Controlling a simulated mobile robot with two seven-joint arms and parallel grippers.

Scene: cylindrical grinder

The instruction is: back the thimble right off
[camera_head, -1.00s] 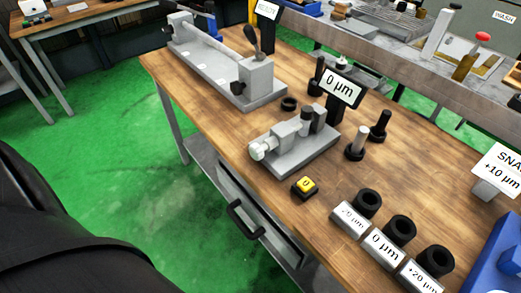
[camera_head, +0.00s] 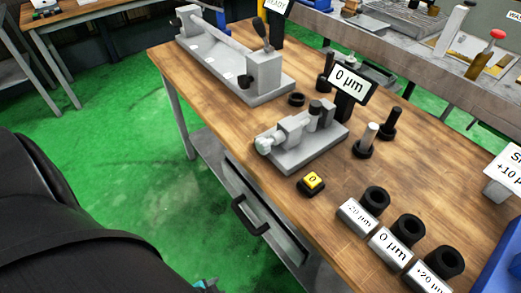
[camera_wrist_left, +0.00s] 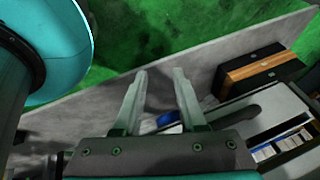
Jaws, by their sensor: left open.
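The thimble (camera_head: 264,144) is the pale round end at the left of a small grey bench gauge (camera_head: 310,156) on the wooden table. Nothing touches the thimble in the head view. My left gripper (camera_wrist_left: 160,72) shows in the left wrist view, open and empty, with its two pale fingers apart. It points at the shelf and floor area below, away from the gauge. The head view does not show the left fingers. My right gripper is in neither view.
A display reading 0 µm (camera_head: 349,82) stands behind the gauge. A yellow-topped button (camera_head: 313,181) is in front. Black rings and labelled blocks (camera_head: 390,248) line the right front. A larger grey fixture (camera_head: 265,90) stands at the back left. A drawer handle (camera_head: 249,215) sticks out below.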

